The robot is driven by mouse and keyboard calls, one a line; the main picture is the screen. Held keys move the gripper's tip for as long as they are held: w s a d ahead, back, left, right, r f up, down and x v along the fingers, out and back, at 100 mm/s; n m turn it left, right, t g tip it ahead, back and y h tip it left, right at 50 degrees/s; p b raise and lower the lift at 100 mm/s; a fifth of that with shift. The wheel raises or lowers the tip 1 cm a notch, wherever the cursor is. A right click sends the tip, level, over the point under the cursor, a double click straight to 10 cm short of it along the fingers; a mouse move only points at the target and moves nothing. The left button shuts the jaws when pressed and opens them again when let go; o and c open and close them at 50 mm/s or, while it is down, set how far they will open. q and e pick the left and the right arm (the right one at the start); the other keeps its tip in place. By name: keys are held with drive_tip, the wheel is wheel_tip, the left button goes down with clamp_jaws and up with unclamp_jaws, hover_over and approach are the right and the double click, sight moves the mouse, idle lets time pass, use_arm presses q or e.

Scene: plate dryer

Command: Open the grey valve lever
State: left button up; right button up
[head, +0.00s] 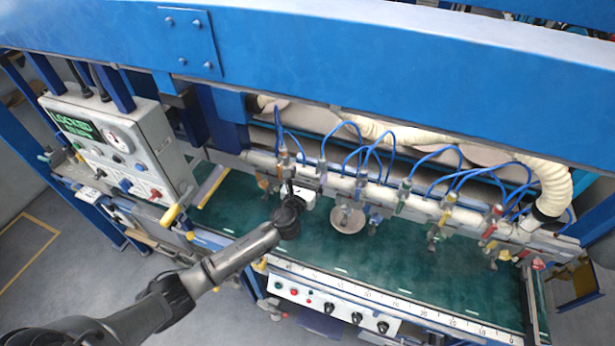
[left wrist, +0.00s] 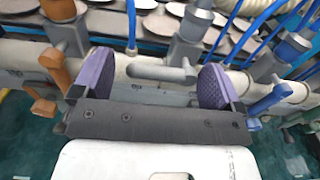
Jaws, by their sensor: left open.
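The grey valve lever (left wrist: 160,71) shows in the left wrist view as a short rounded bar, lying roughly crosswise below a grey valve body (left wrist: 188,48). My left gripper (left wrist: 155,83) is open, with one purple-padded finger on each side of the lever. The lever lies in the gap between the pads; I see no clear contact, and cannot tell how deep it sits. In the head view my left gripper (head: 291,184) is at the cream pipe and hides the grey lever there. My right gripper is in neither view.
An orange lever (left wrist: 54,68) stands left of my left gripper and a blue lever (left wrist: 268,100) close on its right. Several coloured valves with blue hoses line the cream pipe (head: 340,183). A blue beam (head: 350,45) crosses above. The green bed (head: 330,250) below is mostly clear.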

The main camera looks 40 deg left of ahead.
use_arm(q)
drive_tip(key=shift+w, duration=0.1)
drive_tip(key=c, duration=0.8)
